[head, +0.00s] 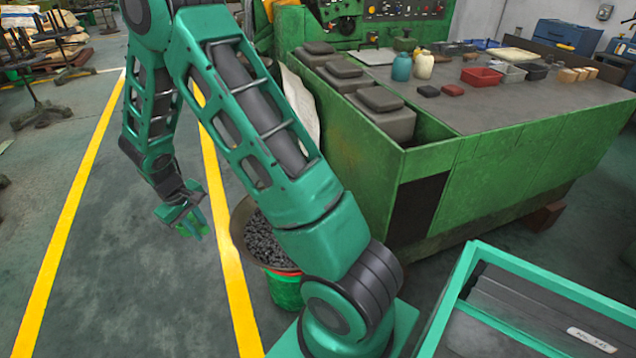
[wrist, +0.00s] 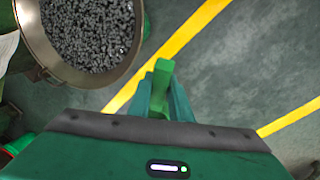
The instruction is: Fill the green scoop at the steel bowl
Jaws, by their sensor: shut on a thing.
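The steel bowl (head: 239,222) is full of small dark grey pieces and sits on a green and red container. My arm hides its right part in the head view. It also shows at the top left of the wrist view (wrist: 47,70). My gripper (head: 186,214) hangs over the floor to the left of the bowl, apart from it. In the wrist view, my gripper (wrist: 162,98) is shut on a bright green piece, the green scoop (wrist: 162,72). Only a narrow part of the scoop shows between the fingers; I cannot see its hollow or whether it holds anything.
A green machine bench (head: 510,150) with grey blocks, bottles and small bins stands right of the bowl. A teal-edged crate (head: 540,285) is at the lower right. Yellow lines (head: 70,220) cross the floor. The floor left of my gripper is clear.

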